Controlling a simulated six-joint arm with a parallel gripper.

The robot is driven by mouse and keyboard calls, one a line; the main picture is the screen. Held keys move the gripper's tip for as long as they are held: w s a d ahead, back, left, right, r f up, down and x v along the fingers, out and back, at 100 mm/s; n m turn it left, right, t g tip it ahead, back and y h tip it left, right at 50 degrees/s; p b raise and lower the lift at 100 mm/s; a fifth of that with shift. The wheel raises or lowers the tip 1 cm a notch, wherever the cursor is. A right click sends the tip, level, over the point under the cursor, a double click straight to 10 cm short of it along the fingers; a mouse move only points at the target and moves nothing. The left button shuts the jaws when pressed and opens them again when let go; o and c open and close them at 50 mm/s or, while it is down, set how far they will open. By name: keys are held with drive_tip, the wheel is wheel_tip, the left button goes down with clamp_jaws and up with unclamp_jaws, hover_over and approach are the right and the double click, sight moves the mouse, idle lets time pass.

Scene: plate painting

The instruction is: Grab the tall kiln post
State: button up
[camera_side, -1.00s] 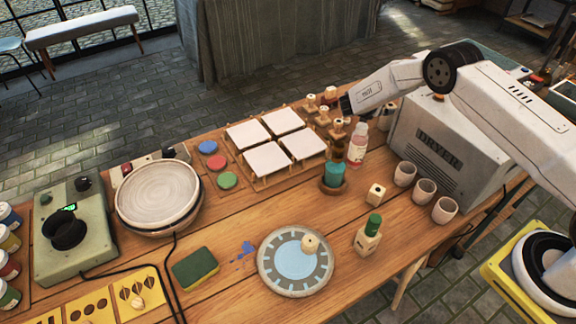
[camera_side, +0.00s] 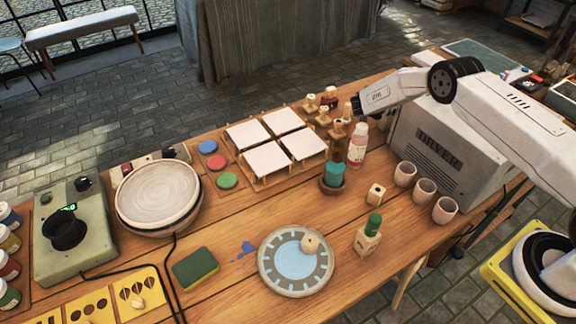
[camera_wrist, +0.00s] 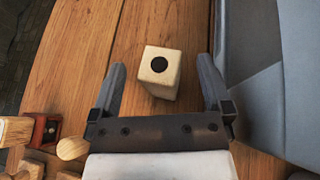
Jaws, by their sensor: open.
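A tall pale kiln post (camera_wrist: 161,72), square with a dark round hole in its top, stands beside the dryer in the wrist view. My gripper (camera_wrist: 162,68) is open, with one finger on each side of the post and a gap on both sides. In the side view my gripper (camera_side: 357,105) is at the back right of the table, near the dryer. There the post is mostly hidden by my arm and the bottle. A shorter post (camera_side: 375,195) stands nearer the front, and another small block (camera_side: 310,243) sits on the patterned plate (camera_side: 270,279).
The grey dryer (camera_side: 437,150) stands close on the right. Wooden stamps (camera_side: 311,104) and a pink-labelled bottle (camera_side: 357,145) stand to the left.

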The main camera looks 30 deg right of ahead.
clamp_jaws()
idle(1.4)
